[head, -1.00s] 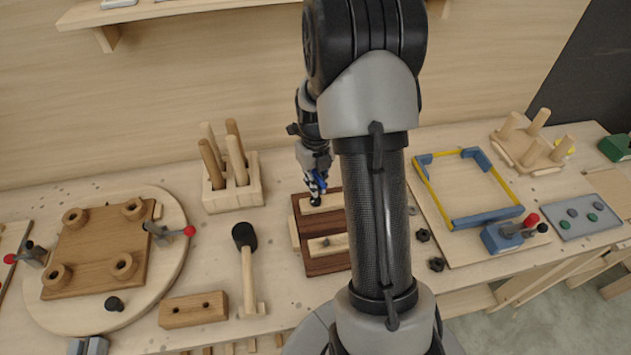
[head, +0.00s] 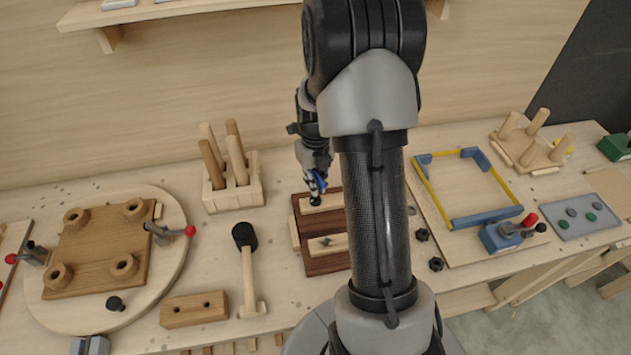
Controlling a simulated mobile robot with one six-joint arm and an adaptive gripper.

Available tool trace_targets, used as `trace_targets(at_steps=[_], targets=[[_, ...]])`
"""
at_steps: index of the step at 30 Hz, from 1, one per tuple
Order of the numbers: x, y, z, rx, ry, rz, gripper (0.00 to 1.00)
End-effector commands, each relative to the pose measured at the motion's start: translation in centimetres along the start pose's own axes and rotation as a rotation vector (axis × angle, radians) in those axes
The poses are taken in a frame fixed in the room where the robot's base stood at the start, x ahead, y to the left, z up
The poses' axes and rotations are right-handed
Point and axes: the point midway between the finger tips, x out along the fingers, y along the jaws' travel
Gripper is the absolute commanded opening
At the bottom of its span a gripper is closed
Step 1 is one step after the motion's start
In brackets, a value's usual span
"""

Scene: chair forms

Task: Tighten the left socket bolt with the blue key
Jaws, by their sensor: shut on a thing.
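My gripper (head: 317,182) is shut on the blue key (head: 321,182), of which only a small blue part shows. It is over the back part of a dark brown wooden block (head: 326,265) with pale wooden strips. The key's lower end is at a dark round piece (head: 315,202) on the back strip, which looks like a socket bolt. I cannot tell whether the key sits inside it. My arm hides the right side of the block and anything there.
A round board (head: 60,318) with a brown plate is farther left. Dark knobs (head: 422,235) and a blue-and-yellow frame (head: 487,217) lie right of my arm.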

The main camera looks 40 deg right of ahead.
Motion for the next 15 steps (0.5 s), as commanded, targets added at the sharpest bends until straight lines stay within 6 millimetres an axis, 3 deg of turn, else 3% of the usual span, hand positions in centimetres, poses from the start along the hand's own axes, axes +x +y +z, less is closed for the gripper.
trace_targets(at_steps=[15], targets=[[-4.3, 0.0, 0.0, 0.002, 0.0, 0.0, 0.0]])
